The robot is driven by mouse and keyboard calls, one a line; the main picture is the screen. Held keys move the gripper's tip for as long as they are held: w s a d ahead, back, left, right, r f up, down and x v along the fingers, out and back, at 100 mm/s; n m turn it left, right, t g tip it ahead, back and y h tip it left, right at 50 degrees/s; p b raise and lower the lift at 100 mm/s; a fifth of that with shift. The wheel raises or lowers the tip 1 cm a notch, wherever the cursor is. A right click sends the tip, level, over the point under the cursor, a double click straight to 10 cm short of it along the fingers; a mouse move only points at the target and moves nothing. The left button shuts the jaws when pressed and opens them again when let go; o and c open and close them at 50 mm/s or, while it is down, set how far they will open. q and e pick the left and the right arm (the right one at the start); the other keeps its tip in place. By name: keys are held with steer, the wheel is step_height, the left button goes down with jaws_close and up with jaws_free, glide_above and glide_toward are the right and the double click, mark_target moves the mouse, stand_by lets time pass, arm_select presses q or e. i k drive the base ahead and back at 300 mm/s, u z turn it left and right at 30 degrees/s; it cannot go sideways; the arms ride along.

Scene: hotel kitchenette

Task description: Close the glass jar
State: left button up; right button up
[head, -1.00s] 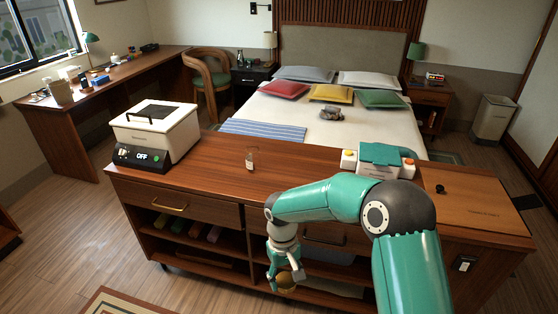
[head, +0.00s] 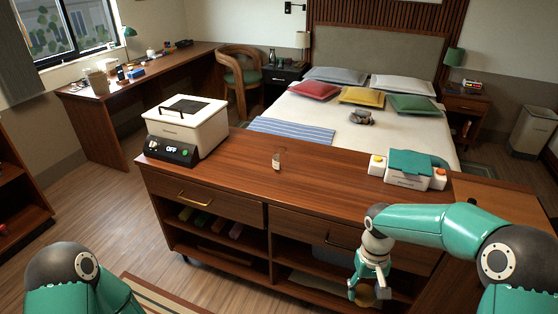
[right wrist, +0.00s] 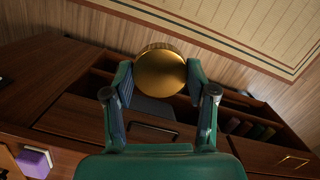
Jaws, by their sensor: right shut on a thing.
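The small clear glass jar (head: 277,160) stands upright on the wooden counter (head: 330,192), near its middle, with a pale label. It looks open at the top, though it is small in the picture. My right gripper (head: 368,291) is shut on a round golden lid (right wrist: 161,72), which sits between its two fingertips in the right wrist view. In the head view the gripper hangs in front of the counter's shelves, below the top and to the right of the jar. My left arm shows at the bottom left, but its gripper is out of the picture.
A white cooker-like box (head: 188,126) with an OFF display stands at the counter's left end. A white and teal device (head: 410,168) with coloured buttons stands right of the jar. The counter around the jar is clear. A bed (head: 345,128) lies behind.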

mark_target(280, 152)
steer(key=z, duration=0.1)
steer(key=i, duration=1)
steer(key=u, duration=0.1)
